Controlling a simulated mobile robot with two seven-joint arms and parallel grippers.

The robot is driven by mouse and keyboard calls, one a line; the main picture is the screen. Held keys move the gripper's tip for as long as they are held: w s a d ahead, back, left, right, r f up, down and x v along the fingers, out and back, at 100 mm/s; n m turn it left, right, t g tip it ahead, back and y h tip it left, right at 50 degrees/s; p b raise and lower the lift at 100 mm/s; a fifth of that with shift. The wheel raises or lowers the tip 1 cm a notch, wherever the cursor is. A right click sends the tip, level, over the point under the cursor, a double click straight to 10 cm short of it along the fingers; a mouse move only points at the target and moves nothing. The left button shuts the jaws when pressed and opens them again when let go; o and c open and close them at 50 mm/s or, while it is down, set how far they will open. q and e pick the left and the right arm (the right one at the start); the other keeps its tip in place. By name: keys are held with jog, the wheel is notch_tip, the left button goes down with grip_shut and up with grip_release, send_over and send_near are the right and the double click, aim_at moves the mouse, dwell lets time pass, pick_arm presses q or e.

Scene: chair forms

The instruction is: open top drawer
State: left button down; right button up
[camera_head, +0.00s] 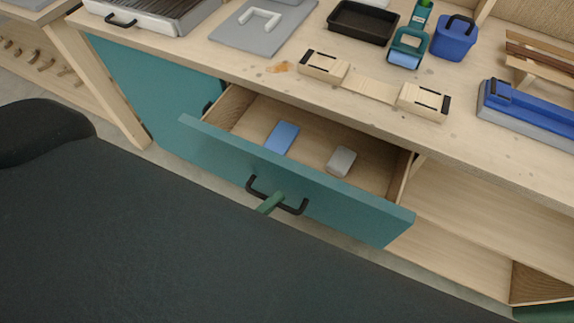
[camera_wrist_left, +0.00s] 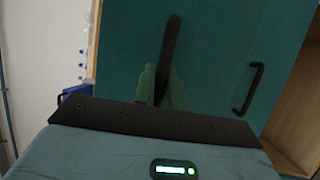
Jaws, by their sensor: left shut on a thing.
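The top drawer (camera_head: 345,212) has a teal front and stands pulled out of the bench. Its wooden inside is open to view and holds a blue block (camera_head: 282,137) and a grey block (camera_head: 341,161). A black bar handle (camera_head: 293,209) is on the drawer front. My left gripper (camera_head: 271,203) has green fingers, only partly seen at the handle. In the left wrist view the green fingers (camera_wrist_left: 163,88) are shut on the black handle (camera_wrist_left: 171,45), which stands upright in that picture. My right gripper is not in view.
The wooden bench top (camera_head: 215,65) carries a black tray (camera_head: 363,22), a blue container (camera_head: 454,37), wooden blocks (camera_head: 323,66) and a blue tool (camera_head: 525,108). A teal cabinet door (camera_head: 155,98) is left of the drawer; open shelves (camera_head: 470,225) are right.

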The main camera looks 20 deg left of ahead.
pick_arm(q)
jog(key=s, duration=1.6)
jog(key=shift+s+a, duration=0.2)
jog(key=shift+a, duration=0.1)
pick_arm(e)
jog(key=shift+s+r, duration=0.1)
pick_arm(q)
jog(key=c, duration=1.5)
grip_release()
jog(key=shift+o, duration=0.2)
